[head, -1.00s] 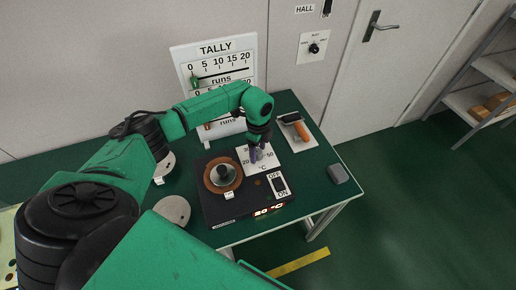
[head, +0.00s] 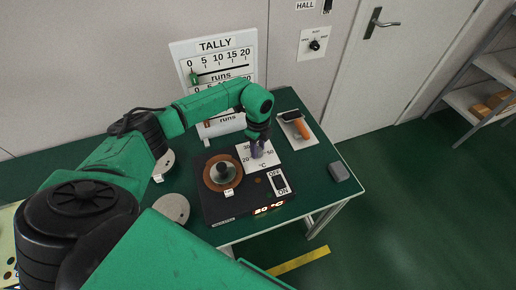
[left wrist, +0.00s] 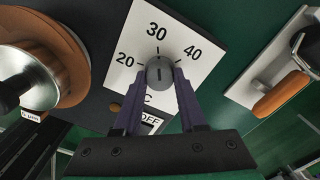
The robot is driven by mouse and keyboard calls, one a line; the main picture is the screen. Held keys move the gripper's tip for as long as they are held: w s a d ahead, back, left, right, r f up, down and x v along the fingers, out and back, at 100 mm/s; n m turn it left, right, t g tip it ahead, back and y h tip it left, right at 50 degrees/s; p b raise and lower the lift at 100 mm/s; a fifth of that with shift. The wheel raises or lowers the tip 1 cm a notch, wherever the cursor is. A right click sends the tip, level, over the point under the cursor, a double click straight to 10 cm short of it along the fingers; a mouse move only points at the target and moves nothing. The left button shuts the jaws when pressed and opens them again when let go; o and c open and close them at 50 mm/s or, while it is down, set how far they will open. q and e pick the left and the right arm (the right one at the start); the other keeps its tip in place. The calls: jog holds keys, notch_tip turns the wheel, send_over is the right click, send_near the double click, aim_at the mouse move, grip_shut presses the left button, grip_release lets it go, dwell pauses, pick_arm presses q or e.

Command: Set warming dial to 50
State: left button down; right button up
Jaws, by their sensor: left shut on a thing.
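The warming dial is a small round grey knob (left wrist: 160,72) on a white scale plate (left wrist: 124,43). The scale plate also shows in the head view (head: 243,151). In the left wrist view 20, 30 and 40 are readable around the knob; 50 shows in the head view, right of the gripper. My left gripper (head: 257,152) reaches down over the plate. In the left wrist view its purple fingers (left wrist: 160,80) are shut on the knob's two sides. A short dark line shows on the knob. The lit display (head: 268,210) ends in °C; its first digit is unclear. My right gripper is out of view.
A hotplate with a copper-rimmed disc (head: 222,173) is left of the dial. An OFF/ON switch (head: 279,182) is in front. A tray with an orange-handled tool (head: 297,127) lies to the right, a grey block (head: 340,172) nearer the edge. The tally board (head: 215,60) stands behind.

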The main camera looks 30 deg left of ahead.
pick_arm(q)
jog(key=m+b, duration=0.2)
jog(key=m, duration=0.4)
jog(key=shift+b, duration=0.3)
jog(key=m+b, duration=0.1)
jog(key=m, duration=0.2)
jog(key=shift+m+b, duration=0.35)
jog(key=shift+m, duration=0.05)
jog(key=m+b, duration=0.1)
jog(key=m, duration=0.2)
jog(key=shift+a+m+b, duration=0.1)
jog(key=shift+m+b, duration=0.2)
jog(key=shift+b, duration=0.05)
jog(key=m+b, duration=0.1)
jog(key=m, duration=0.2)
jog(key=shift+m+b, duration=0.3)
jog(key=m+b, duration=0.1)
jog(key=m, duration=0.2)
jog(key=shift+m, duration=0.3)
jog(key=m+b, duration=0.2)
jog(key=m, duration=0.3)
jog(key=shift+a+r+m, duration=0.1)
jog(key=shift+r+m, duration=0.05)
jog(key=shift+m, duration=0.25)
